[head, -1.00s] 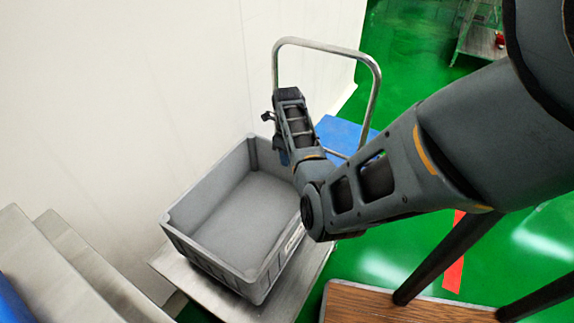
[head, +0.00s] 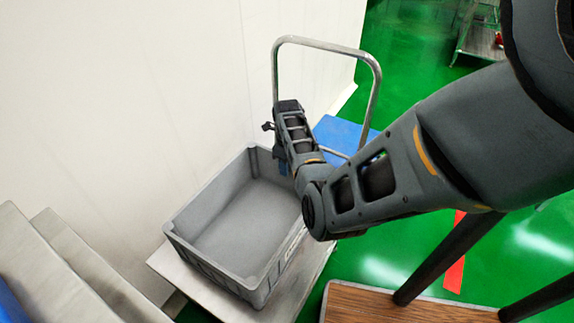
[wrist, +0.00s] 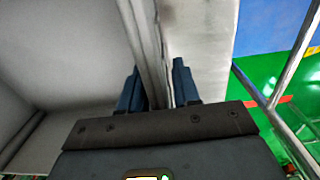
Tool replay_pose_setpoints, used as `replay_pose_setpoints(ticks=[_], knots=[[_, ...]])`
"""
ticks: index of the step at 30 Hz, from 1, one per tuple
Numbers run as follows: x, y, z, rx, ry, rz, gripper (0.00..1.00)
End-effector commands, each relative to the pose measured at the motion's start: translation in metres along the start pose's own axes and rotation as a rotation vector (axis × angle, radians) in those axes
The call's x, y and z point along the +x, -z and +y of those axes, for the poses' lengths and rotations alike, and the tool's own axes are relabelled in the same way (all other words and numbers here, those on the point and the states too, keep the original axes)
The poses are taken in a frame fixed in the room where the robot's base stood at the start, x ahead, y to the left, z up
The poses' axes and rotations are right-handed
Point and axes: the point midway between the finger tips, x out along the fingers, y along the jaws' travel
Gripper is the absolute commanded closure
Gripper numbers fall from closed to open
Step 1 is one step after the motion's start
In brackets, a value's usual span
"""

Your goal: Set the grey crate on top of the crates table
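The grey crate (head: 233,232) is an empty, open-topped plastic box. In the head view it is over a bare metal top, the crates table (head: 293,285), with table showing along its front and right sides. I cannot tell whether its whole base touches the table. My gripper (head: 277,148) is at the crate's far right rim, its fingertips partly hidden by the arm. In the wrist view the dark blue fingers of my gripper (wrist: 158,85) straddle the crate wall (wrist: 142,40), one inside and one outside, closed against it.
Metal steps or ledges (head: 62,262) stand at the left. A white wall (head: 130,100) runs close behind the crate. A trolley with a tall metal handle (head: 376,85) and blue deck (head: 340,132) is behind my gripper. A wooden-topped surface (head: 390,305) is at the lower right.

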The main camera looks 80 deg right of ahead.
Motion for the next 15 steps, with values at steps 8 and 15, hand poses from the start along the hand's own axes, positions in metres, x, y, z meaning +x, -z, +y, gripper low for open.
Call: replay_pose_setpoints(ticks=[8,15], knots=[[0.0,0.0,0.0,0.0,0.0,0.0,0.57],[-0.014,-0.001,0.0,0.0,0.002,-0.002,0.57]])
